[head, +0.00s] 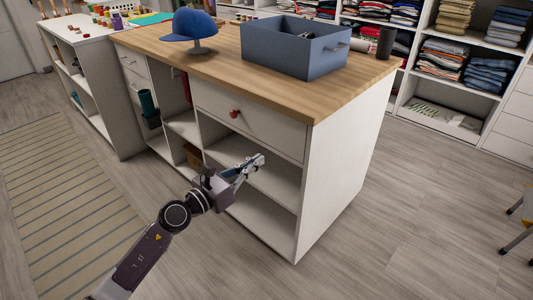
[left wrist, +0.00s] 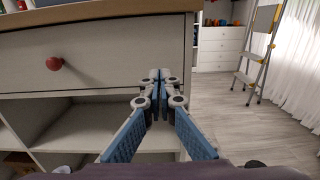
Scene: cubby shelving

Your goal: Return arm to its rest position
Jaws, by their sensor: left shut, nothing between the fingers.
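My left arm comes in from the lower left of the head view and reaches toward the white cubby island. My left gripper (head: 258,160) is shut and empty, in front of the open shelves just below the drawer. In the left wrist view its blue-padded fingers (left wrist: 158,80) are together, with nothing between them. The drawer (head: 250,118) with a red knob is closed; it also shows in the left wrist view (left wrist: 110,62), to the upper left of the fingers. I cannot tell whether the fingertips touch the shelf unit. My right gripper is not in view.
The island's wooden top (head: 225,75) holds a blue cap (head: 188,27) on a stand, a blue-grey box (head: 295,45) and a dark cylinder (head: 385,43). A striped rug (head: 70,200) lies left. A stepladder (left wrist: 262,45) stands farther off.

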